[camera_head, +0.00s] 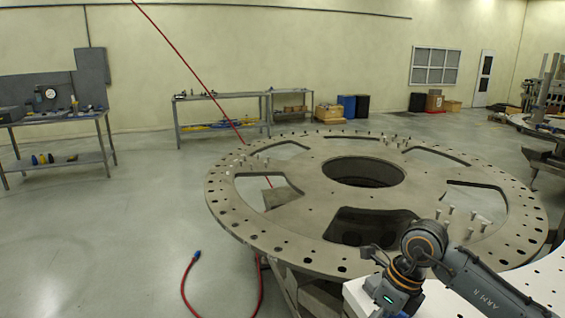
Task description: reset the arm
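My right arm (475,282) comes in from the lower right corner, bent at a joint with an orange ring. Its wrist (393,290), with a green light, hangs over the near right rim of the turret plate and the white surface below. A small dark part at the wrist's upper left looks like my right gripper (372,254); its fingers are too small and overlapped to tell open from shut. I see nothing clearly held. My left arm and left gripper are not in view.
The large round turret plate (310,185) has cut-outs, a central hole and several upright bolts (470,217). A white surface (535,280) lies below my arm. A red hose (185,285) lies on the floor at left. Workbenches (60,117) stand far back. Left floor is mostly clear.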

